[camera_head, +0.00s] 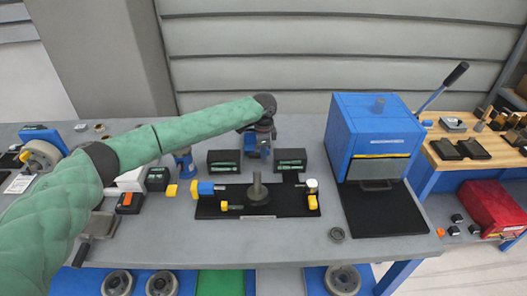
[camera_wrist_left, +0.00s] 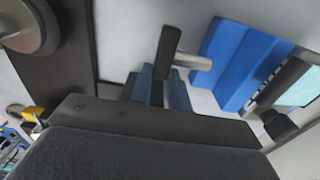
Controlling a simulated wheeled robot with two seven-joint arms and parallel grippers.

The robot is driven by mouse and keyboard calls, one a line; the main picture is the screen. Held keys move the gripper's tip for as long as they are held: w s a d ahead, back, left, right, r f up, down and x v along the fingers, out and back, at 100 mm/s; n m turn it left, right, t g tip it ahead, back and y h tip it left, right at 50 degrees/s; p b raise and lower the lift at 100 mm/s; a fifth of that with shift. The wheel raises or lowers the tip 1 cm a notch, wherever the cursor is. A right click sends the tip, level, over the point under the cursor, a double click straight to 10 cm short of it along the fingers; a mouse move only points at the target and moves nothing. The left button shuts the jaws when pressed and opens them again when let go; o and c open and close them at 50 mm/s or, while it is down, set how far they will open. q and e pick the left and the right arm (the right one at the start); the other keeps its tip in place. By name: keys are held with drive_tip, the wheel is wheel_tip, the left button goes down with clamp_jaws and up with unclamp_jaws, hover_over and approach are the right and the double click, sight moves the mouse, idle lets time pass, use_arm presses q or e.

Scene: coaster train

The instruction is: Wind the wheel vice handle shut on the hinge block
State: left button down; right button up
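A small blue vice (camera_head: 251,143) stands at the back middle of the bench, largely covered by my left gripper (camera_head: 264,134), which points down over it. In the left wrist view, blue vice parts (camera_wrist_left: 228,55) lie at the upper right. A dark bar (camera_wrist_left: 165,50) with a light grey pin (camera_wrist_left: 193,62) sits beside them, close to the gripper. I cannot tell whether the fingers are closed or touch the handle. I cannot make out the hinge block. My right gripper is out of view.
A black fixture plate (camera_head: 228,213) with an upright post and yellow-tipped clamps lies in front. Dark bins (camera_head: 224,161) flank the vice. The bench front (camera_head: 290,243) is fairly clear.

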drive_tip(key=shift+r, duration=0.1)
use_arm(q)
drive_tip(key=shift+d+y+p, duration=0.15)
drive_tip(key=shift+y+p, duration=0.2)
drive_tip(key=shift+y, duration=0.05)
drive_tip(key=shift+d+f+y+p, duration=0.15)
drive_tip(key=shift+y+p, duration=0.15)
drive_tip(key=shift+y, duration=0.3)
drive_tip(key=shift+d+f+y+p, duration=0.1)
drive_tip(key=shift+y+p, duration=0.2)
drive_tip(key=shift+y, duration=0.3)
drive_tip(key=shift+f+y, duration=0.4)
drive_tip(key=shift+y, duration=0.8)
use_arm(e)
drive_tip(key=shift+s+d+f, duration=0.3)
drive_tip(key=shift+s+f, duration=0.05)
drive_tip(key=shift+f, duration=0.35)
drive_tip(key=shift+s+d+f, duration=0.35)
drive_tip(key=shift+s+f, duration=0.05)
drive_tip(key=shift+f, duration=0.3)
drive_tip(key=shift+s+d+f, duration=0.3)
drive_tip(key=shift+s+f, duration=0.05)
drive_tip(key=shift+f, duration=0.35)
use_arm(q)
drive_tip(key=c, duration=1.3)
unclamp_jaws()
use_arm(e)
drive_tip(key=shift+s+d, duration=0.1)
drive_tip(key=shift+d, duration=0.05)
